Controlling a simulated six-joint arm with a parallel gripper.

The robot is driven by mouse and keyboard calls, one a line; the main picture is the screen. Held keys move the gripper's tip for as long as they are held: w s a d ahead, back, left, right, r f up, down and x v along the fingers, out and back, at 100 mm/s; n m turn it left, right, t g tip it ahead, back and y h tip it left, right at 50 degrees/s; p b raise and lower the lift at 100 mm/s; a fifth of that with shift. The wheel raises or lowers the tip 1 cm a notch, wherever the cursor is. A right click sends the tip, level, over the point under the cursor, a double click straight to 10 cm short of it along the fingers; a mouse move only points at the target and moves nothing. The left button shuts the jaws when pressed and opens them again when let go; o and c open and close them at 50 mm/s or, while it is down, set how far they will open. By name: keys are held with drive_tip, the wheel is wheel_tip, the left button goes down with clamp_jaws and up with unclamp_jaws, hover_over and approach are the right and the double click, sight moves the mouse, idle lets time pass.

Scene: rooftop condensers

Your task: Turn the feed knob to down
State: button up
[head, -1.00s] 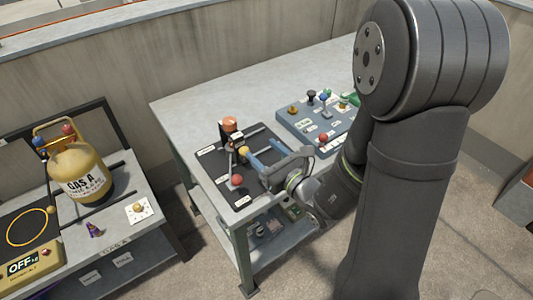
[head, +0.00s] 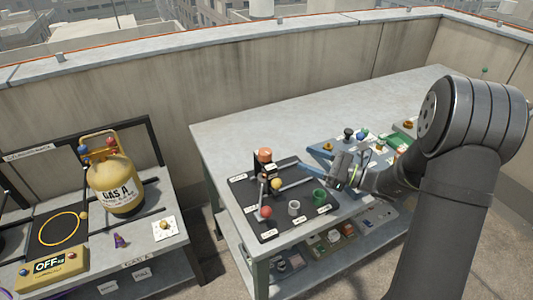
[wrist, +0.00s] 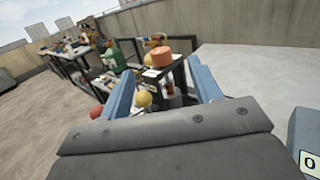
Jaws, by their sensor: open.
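The black panel (head: 240,190) on the table carries an orange-capped post (head: 265,155), a yellow ball knob (head: 277,184), a red ball knob (head: 266,212), a grey-white cup-shaped knob (head: 294,208) and a green one (head: 319,196). Its labels are too small to read, so I cannot tell which is the feed knob. My gripper (head: 308,173) is open and empty above the panel's right side, its blue fingers pointing left. In the wrist view the orange cap (wrist: 148,54) and yellow ball (wrist: 144,99) appear between the fingers, apart from them.
A blue-grey panel (head: 322,151) with several knobs stands behind my gripper. The table's back left (head: 235,130) is clear.

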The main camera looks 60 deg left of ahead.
sight(265, 151)
drive_tip(key=w+f+n+g+h, duration=0.1)
drive_tip(key=w+f+n+h, duration=0.1)
drive_tip(key=w+h, duration=0.15)
drive_tip(key=shift+y, duration=0.35)
drive_tip(key=x, duration=1.6)
drive_tip(key=shift+s+r, duration=0.35)
drive_tip(key=shift+s, duration=0.15)
drive_tip(key=c, duration=1)
drive_tip(key=shift+o, duration=0.2)
drive_tip(key=shift+r+m+y, duration=0.1)
drive_tip(key=shift+m+y, duration=0.2)
drive_tip(key=shift+m, duration=0.1)
